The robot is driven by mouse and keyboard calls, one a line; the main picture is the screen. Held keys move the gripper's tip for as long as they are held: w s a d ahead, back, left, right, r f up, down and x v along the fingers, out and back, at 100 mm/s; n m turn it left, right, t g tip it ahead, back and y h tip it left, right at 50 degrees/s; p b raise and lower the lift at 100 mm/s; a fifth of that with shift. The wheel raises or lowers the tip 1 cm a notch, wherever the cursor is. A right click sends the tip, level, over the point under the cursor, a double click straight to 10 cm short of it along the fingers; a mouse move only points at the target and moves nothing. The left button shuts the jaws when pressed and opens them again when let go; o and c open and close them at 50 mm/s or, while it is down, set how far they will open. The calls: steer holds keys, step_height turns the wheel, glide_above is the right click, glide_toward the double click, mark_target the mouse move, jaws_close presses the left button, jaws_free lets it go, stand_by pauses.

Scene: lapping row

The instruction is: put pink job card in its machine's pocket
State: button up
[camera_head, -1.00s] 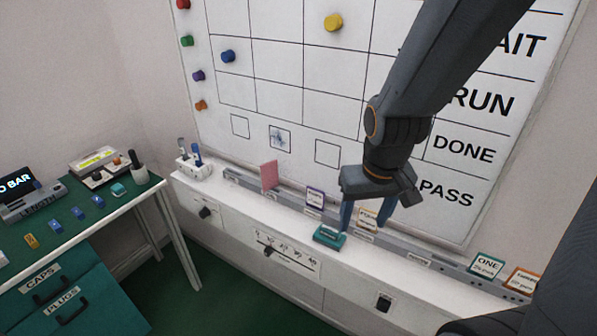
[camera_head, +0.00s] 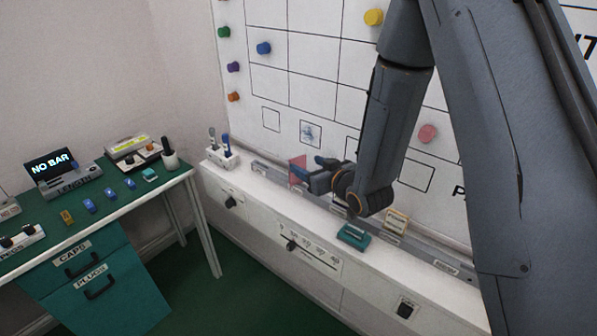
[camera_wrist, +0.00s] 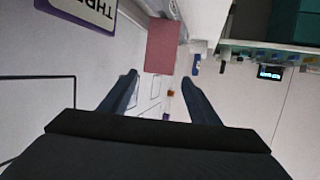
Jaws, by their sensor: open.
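The pink job card (camera_head: 297,168) stands upright at the grey rail along the foot of the whiteboard. In the wrist view the pink card (camera_wrist: 163,46) is ahead, beyond the gap between the fingers. My gripper (camera_head: 309,167) is open and empty, pointing left toward the card; its open fingers also show in the wrist view (camera_wrist: 160,79). In the head view a fingertip overlaps the card's edge; I cannot tell whether it touches. A purple-edged card reading "THRE" (camera_wrist: 82,12) shows at the wrist view's upper left. I cannot identify the card's machine pocket.
A teal block (camera_head: 353,237) sits on the white ledge (camera_head: 235,183) below the rail. A pen holder (camera_head: 222,158) is at the ledge's left end. A green bench (camera_head: 130,197) stands left.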

mark_target(298, 158)
steer(key=p+x, duration=0.1)
steer(key=x, duration=0.1)
steer(key=p+x, duration=0.1)
steer(key=x, duration=0.3)
steer(key=shift+w+a+r+p, duration=0.1)
steer(key=shift+w+r+p, duration=0.15)
steer(key=shift+p, duration=0.15)
steer(key=shift+w+a+f, duration=0.2)
steer(key=shift+w+f, duration=0.1)
steer(key=shift+w, duration=0.15)
steer(key=c, duration=0.9)
steer(key=shift+r, duration=0.2)
